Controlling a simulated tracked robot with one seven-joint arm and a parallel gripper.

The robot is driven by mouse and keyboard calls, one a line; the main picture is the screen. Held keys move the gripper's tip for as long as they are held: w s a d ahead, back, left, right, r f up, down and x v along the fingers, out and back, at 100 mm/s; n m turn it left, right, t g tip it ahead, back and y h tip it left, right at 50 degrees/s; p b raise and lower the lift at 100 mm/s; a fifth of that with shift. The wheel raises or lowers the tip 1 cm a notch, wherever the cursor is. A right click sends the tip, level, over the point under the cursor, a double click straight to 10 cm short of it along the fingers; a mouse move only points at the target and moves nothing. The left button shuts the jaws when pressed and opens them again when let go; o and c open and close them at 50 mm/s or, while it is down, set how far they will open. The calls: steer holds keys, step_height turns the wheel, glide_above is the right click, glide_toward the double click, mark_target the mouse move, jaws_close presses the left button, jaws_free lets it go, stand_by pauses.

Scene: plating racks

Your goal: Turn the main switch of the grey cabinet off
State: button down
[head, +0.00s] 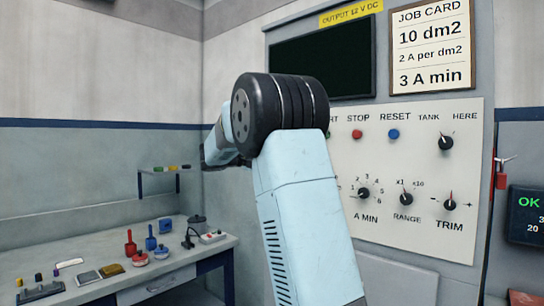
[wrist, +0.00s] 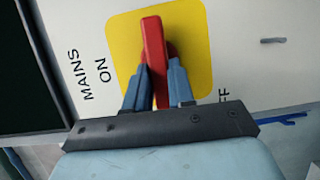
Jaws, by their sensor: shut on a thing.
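The main switch has a red handle (wrist: 154,40) on a yellow plate (wrist: 192,30) in the wrist view. "MAINS" and "ON" are printed to the left of the plate; part of a label, "FF", shows at its lower right. The handle stands nearly upright in that view, slightly tilted. My gripper (wrist: 161,78) is shut on the handle, with one blue finger on each side of it. The grey cabinet (head: 482,50) with its white control panel (head: 440,225) is at the right in the head view. There my arm hides part of the panel, and the switch cannot be made out.
A bench (head: 225,241) with several small tools and pots stands at the left. A small shelf (head: 165,170) is on the wall above it. Knobs and buttons sit on the panel beside my arm.

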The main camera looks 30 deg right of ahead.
steer(key=shift+d+r, duration=0.1)
steer(key=shift+d, duration=0.35)
steer(key=c, duration=1.2)
jaws_free()
steer(key=shift+o, duration=1.2)
steer(key=shift+w+d+f, duration=0.1)
steer(key=shift+d+f, duration=0.05)
steer(key=shift+f, duration=0.05)
steer(key=shift+a, duration=0.25)
steer(key=a, duration=1.3)
steer(key=shift+w+a, duration=0.25)
steer(key=shift+w, duration=0.1)
steer(key=shift+s+f, duration=0.1)
steer(key=shift+f, duration=0.05)
